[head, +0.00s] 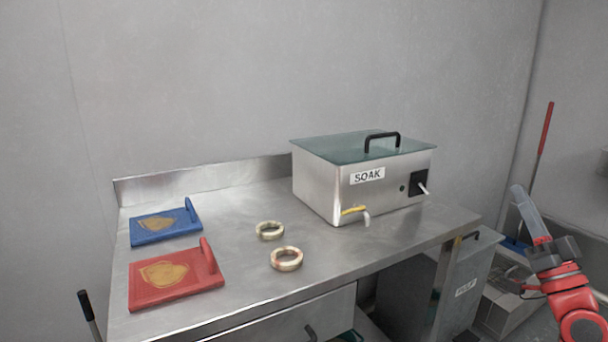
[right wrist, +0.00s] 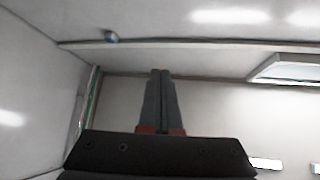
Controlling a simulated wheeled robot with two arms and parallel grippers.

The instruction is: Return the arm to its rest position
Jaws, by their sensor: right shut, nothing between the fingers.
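My right gripper (head: 530,212) is at the right edge of the head view, pointing up, on my red arm. It is to the right of the steel table (head: 230,300) and apart from it. In the right wrist view its two grey fingers (right wrist: 160,100) are pressed together with nothing between them. That view shows only bare walls and ceiling beyond the fingertips. My left gripper is not in view.
On the table stand a steel SOAK box (head: 320,187) with a glass lid, a blue board (head: 150,237), a red board (head: 150,295) and two rings (head: 287,259). A grey bin (head: 405,290) and a red-handled tool (head: 546,130) are near my right arm.

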